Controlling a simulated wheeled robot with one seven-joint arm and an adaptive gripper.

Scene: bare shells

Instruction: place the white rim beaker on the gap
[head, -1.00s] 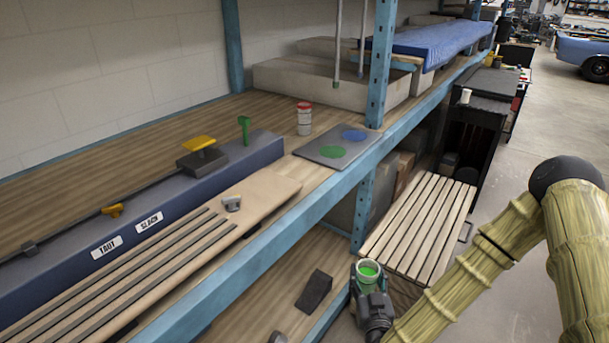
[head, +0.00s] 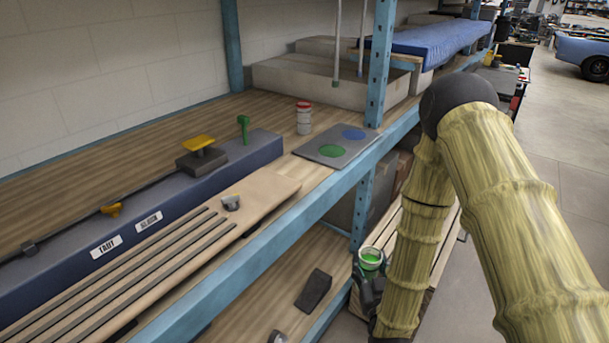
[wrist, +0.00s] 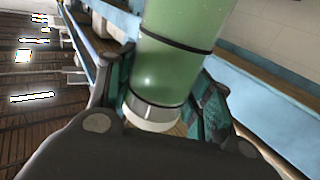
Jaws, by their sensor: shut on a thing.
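The white rim beaker (head: 371,257) is upright or nearly so in the head view, with green contents inside its pale rim. My gripper (head: 370,275) is shut on it, just off the front edge of the shelf. In the wrist view the beaker's green body (wrist: 170,70) with dark bands and a white end ring stands between the fingers (wrist: 165,103). A grey plate (head: 318,158) on the upper shelf carries a green disc (head: 333,151) and a blue disc (head: 353,134). A narrow bare gap (head: 344,143) lies between the discs.
A red-rimmed beaker (head: 304,119) stands behind the plate. A blue upright post (head: 379,70) rises near the plate's right side. The blue shelf edge (head: 290,232) lies between my gripper and the plate.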

